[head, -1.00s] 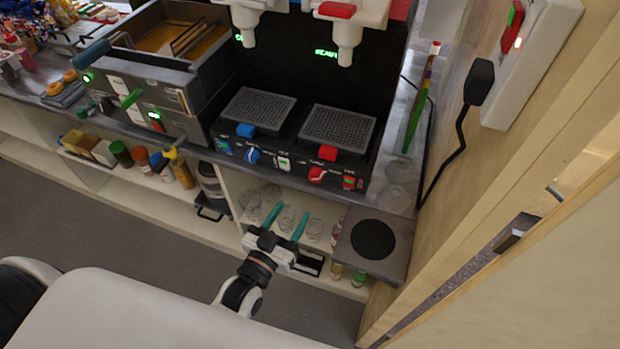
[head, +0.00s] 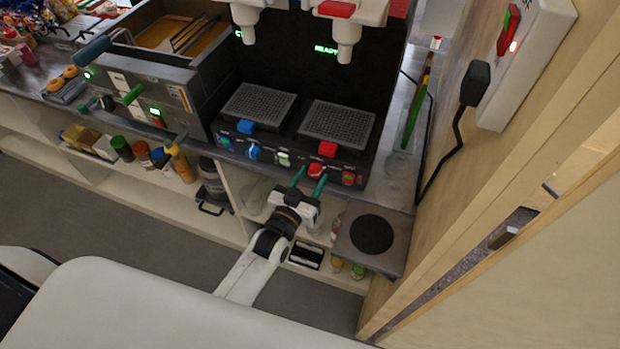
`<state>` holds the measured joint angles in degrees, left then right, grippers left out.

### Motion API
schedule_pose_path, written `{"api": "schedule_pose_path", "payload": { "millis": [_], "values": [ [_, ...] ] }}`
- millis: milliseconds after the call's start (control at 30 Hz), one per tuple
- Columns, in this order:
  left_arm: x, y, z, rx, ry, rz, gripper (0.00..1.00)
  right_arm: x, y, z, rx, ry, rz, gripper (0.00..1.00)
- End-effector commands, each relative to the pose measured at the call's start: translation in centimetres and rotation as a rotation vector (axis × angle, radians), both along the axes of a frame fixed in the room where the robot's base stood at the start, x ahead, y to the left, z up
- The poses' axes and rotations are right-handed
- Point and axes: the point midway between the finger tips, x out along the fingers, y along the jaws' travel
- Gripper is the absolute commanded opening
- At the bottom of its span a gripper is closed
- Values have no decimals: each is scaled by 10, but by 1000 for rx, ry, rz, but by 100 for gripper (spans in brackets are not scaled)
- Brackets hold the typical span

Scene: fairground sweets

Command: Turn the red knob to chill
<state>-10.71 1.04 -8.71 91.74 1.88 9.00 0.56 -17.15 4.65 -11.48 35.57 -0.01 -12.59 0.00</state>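The red knob (head: 316,169) is on the front panel of the black slush machine (head: 268,160), at its right part below the right drip tray. My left gripper (head: 309,175) reaches up from below with two teal fingers spread apart. Its right fingertip overlaps the lower edge of the red knob, and the left fingertip is just left of it. I cannot tell whether the fingers touch the knob. The lettering around the knob is too small to read. My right gripper is not in view.
A blue knob (head: 253,152) and a lit switch (head: 284,159) sit left on the same panel, a red switch (head: 348,177) right. A red lever block (head: 327,149) is just above. A round black plate (head: 372,234) on a shelf is lower right. Glasses stand on the shelf below.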

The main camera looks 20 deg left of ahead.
Motion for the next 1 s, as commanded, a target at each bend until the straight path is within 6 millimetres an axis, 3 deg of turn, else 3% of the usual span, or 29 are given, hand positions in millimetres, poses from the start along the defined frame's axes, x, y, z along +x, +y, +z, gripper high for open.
{"api": "schedule_pose_path", "payload": {
  "millis": [33,200,567,1000],
  "values": [
    [0,0,0,0,0,0,37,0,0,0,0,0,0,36],
    [0,0,0,0,0,0,9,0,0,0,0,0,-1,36],
    [0,0,0,-58,2,-1,8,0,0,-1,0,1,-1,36],
    [0,-1,-3,-402,14,-1,8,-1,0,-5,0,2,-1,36]
  ]
}}
